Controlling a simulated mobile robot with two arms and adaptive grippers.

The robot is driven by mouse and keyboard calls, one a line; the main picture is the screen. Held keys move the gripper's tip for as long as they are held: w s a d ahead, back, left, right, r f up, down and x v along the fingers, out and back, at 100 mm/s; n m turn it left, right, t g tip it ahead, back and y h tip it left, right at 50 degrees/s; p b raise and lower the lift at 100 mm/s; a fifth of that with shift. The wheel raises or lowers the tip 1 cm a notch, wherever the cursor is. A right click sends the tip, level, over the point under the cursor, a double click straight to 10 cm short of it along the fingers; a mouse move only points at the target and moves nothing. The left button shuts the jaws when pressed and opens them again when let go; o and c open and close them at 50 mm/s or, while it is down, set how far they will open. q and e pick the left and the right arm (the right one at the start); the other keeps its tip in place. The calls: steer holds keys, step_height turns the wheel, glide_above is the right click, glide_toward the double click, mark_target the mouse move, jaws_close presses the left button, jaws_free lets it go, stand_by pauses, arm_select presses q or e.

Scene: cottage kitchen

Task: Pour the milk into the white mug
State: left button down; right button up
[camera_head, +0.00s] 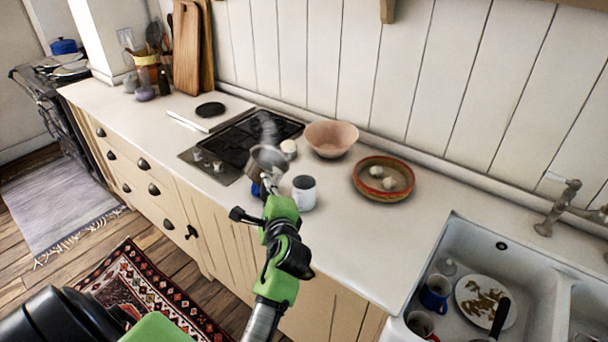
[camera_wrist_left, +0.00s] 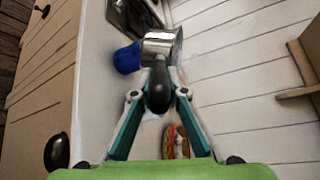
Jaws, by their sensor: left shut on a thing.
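My left gripper (camera_head: 270,190) is shut on the dark handle of a shiny metal jug (camera_head: 268,158). The jug is held up near the front edge of the counter, left of the white mug (camera_head: 304,194). The mug stands upright and has a dark opening. In the left wrist view, the gripper fingers (camera_wrist_left: 158,88) close around the black handle, and the metal jug (camera_wrist_left: 160,44) shows beyond them. I cannot see the milk inside the jug. My right gripper is not in view.
A blue object (camera_wrist_left: 127,58) is beside the jug in the wrist view. A pink bowl (camera_head: 331,139) and a red-brown dish (camera_head: 383,180) stand behind and right of the mug. The stove (camera_head: 235,140) is left; the sink (camera_head: 450,240) is right.

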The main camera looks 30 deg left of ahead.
arm_select(q)
steer(key=s+a+n+p, duration=0.1)
steer(key=s+a+n+h+p, duration=0.1)
steer(key=a+p, duration=0.1)
steer(key=s+a+n+h+p, duration=0.1)
steer(key=a+n+p, duration=0.1)
steer(key=shift+r, duration=0.25)
stand_by(0.4)
stand_by(2.5)
